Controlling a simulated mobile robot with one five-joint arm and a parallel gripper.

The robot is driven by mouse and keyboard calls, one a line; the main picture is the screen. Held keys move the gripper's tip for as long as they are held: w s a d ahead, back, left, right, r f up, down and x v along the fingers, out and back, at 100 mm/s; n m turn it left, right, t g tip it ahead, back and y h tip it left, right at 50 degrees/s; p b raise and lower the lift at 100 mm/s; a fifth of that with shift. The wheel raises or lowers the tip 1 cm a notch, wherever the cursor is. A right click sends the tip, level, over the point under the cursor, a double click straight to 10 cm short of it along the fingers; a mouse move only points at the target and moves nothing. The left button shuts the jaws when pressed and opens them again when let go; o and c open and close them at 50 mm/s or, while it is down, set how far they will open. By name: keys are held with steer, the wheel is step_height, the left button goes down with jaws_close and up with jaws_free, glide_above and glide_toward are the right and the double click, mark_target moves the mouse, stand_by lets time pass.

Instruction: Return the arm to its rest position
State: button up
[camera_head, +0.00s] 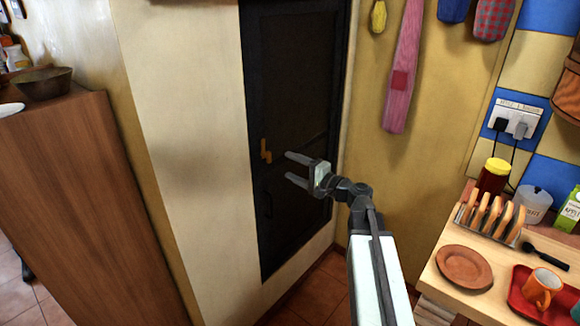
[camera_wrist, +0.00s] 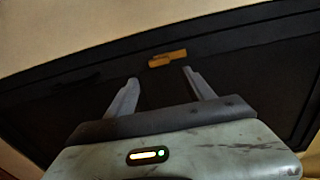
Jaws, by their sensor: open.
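My gripper (camera_head: 291,168) is open, with its two fingers apart and nothing between them. My arm reaches up and forward from the bottom of the head view, with the gripper pointing left in front of a dark door (camera_head: 295,110). An orange-brown door handle (camera_head: 265,151) shows just left of the fingertips in the head view. In the wrist view the gripper (camera_wrist: 162,76) also shows open, and the handle (camera_wrist: 167,59) lies beyond the fingertips. I cannot tell how far the fingertips are from the handle.
A wooden counter at right holds a toast rack (camera_head: 488,219), a brown plate (camera_head: 464,268), a red tray (camera_head: 522,302) with an orange mug (camera_head: 542,287), and a jar (camera_head: 493,176). A wooden cabinet (camera_head: 90,220) with a bowl (camera_head: 45,83) stands left. Cloths (camera_head: 403,70) hang on the wall.

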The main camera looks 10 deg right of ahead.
steer(key=a+r+n+g+y+p, duration=0.15)
steer(key=a+r+p, duration=0.25)
steer(key=a, duration=0.4)
steer(key=s+a+f+n+g+h+p, duration=0.3)
steer(key=s+a+f+n+g+p, duration=0.2)
steer(key=s+a+f+n+g, duration=0.45)
steer(key=s+d+f+g+h+p, duration=0.1)
steer(key=s+d+f+g+h, duration=0.2)
steer(key=s+d+f+h, duration=0.5)
steer(key=s+d+h, duration=0.1)
steer(key=s+d, duration=0.2)
steer(key=d, duration=0.1)
steer(key=shift+s+d+f+g, duration=0.15)
steer(key=shift+s+d+g, duration=0.05)
steer(key=shift+s+g, duration=0.1)
steer(key=shift+w, duration=0.1)
steer(key=shift+c, duration=0.3)
